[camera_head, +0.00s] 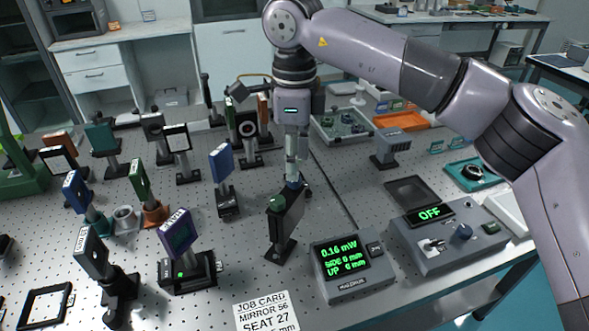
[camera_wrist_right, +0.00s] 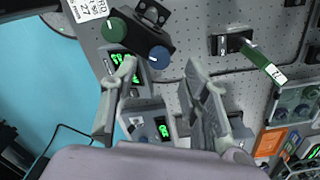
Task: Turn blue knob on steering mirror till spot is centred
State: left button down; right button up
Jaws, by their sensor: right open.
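The steering mirror (camera_head: 285,222) is a dark upright plate on a post in the middle of the table. It has a green knob (camera_head: 278,201) on its face and a blue knob (camera_head: 293,184) at its top. My right gripper (camera_head: 292,170) points down just above the blue knob. In the right wrist view its open fingers (camera_wrist_right: 158,72) stand either side of the blue knob (camera_wrist_right: 159,57), with no clear contact. The meter (camera_head: 341,262) reads 0.16 mW, SIDE 0 mm, UP 6 mm. I cannot make out the spot. My left gripper is not in view.
A control box (camera_head: 450,242) showing OFF stands right of the meter. A job card (camera_head: 265,312) lies at the front. Bare perforated table surrounds the mirror's foot.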

notch_tip(320, 180, up, 8)
jog(key=shift+r, duration=0.1)
dwell(0.4)
